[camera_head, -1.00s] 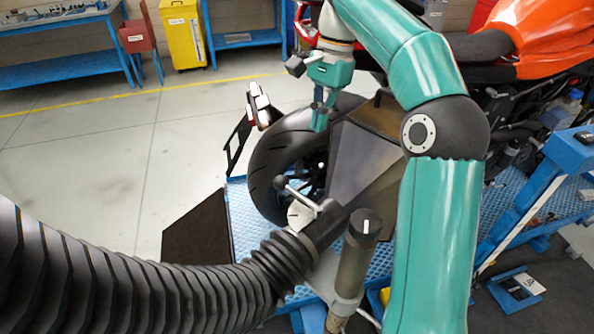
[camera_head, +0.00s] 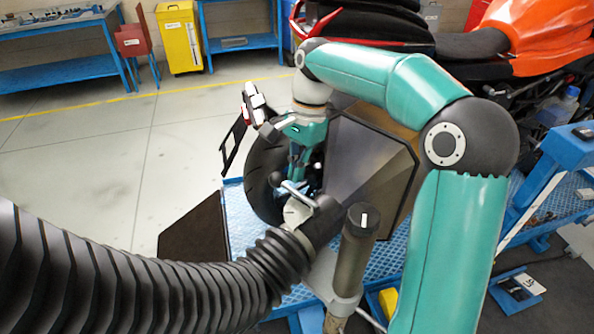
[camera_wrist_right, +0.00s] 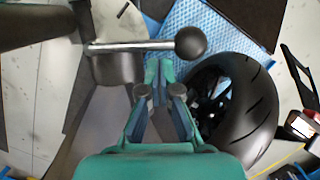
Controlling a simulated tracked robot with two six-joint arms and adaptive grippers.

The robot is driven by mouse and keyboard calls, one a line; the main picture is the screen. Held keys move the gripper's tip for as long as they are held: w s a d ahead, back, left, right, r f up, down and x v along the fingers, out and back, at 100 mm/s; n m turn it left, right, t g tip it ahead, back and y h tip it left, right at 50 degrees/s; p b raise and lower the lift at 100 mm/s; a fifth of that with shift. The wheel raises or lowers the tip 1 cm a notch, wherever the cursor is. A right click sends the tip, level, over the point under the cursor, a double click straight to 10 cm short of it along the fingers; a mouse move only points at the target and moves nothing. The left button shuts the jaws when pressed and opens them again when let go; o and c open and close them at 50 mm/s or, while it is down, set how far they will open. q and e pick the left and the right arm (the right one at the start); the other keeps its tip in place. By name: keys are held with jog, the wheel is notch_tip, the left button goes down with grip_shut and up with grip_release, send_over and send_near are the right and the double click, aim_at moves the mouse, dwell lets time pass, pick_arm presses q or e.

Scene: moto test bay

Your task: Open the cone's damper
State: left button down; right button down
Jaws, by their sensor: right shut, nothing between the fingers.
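The dark extraction cone (camera_head: 372,165) stands behind the motorcycle's rear wheel. Its damper lever (camera_head: 299,194) is a thin metal bar at the hose joint. In the right wrist view the lever (camera_wrist_right: 135,47) lies almost level, ending in a black ball knob (camera_wrist_right: 190,43) at the right. My right gripper (camera_head: 297,178) is just above the lever in the head view, pointing down. In the wrist view its fingertips (camera_wrist_right: 158,68) are together and empty, just below the bar near the knob. I cannot tell whether they touch it. My left gripper is out of view.
A ribbed black hose (camera_head: 140,285) runs from the left to the cone. The rear tyre (camera_head: 262,182) stands close beside my right gripper. A dark upright post (camera_head: 357,250) stands right of the hose joint. The floor at left is open.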

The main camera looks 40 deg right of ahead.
jog(key=shift+a+f, duration=0.15)
jog(key=shift+a, duration=0.2)
jog(key=shift+w+a+n, duration=0.1)
jog(key=shift+a+n, duration=0.1)
jog(key=shift+n, duration=0.1)
